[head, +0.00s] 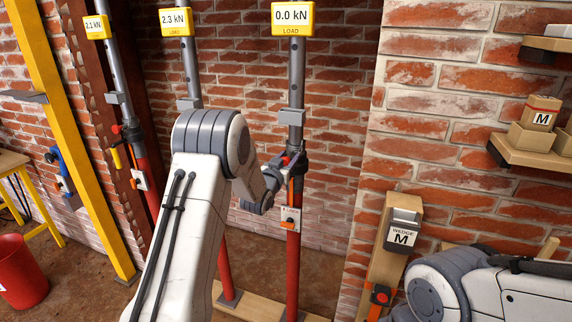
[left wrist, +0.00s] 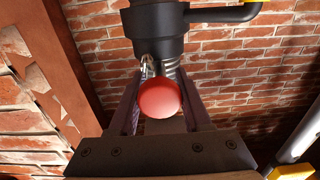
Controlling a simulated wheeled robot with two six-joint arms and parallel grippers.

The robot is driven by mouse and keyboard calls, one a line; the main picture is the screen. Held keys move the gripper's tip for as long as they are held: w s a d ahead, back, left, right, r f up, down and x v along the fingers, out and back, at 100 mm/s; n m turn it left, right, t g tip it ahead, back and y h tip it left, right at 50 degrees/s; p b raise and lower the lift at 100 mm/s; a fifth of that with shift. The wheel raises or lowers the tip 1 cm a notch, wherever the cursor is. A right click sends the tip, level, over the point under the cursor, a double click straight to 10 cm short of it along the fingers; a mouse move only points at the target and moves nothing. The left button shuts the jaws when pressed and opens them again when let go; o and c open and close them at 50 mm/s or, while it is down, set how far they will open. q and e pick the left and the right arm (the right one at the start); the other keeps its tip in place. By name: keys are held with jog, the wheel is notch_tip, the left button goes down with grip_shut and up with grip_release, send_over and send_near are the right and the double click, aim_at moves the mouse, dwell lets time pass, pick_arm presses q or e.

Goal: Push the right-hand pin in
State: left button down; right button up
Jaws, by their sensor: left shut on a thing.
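The right-hand prop (head: 293,240) is a grey tube over a red tube, with a yellow load display (head: 292,18) reading 0.0 kN. My left gripper (head: 284,168) is at its dark collar, partly hidden by my own arm. In the left wrist view the round red knob of the right-hand pin (left wrist: 159,98) sits between the two fingers, and the gripper is shut on it. Bright metal shows between the knob and the dark collar (left wrist: 155,28). How deep the pin sits is hidden. My right gripper is out of view.
Two more props stand to the left, with displays reading 2.3 kN (head: 176,21) and 2.1 kN (head: 96,27). A wedge holder marked M (head: 402,232) is on a wooden post at right. Shelves (head: 530,150) are at far right. A red bucket (head: 22,270) stands at left.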

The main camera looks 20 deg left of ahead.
pick_arm(q)
jog(key=shift+c, duration=1.8)
grip_release()
jog(key=s+b, duration=0.2)
jog(key=s, duration=0.8)
jog(key=shift+s+a+b, duration=0.15)
jog(key=shift+s+b, duration=0.1)
jog(key=shift+b, duration=0.1)
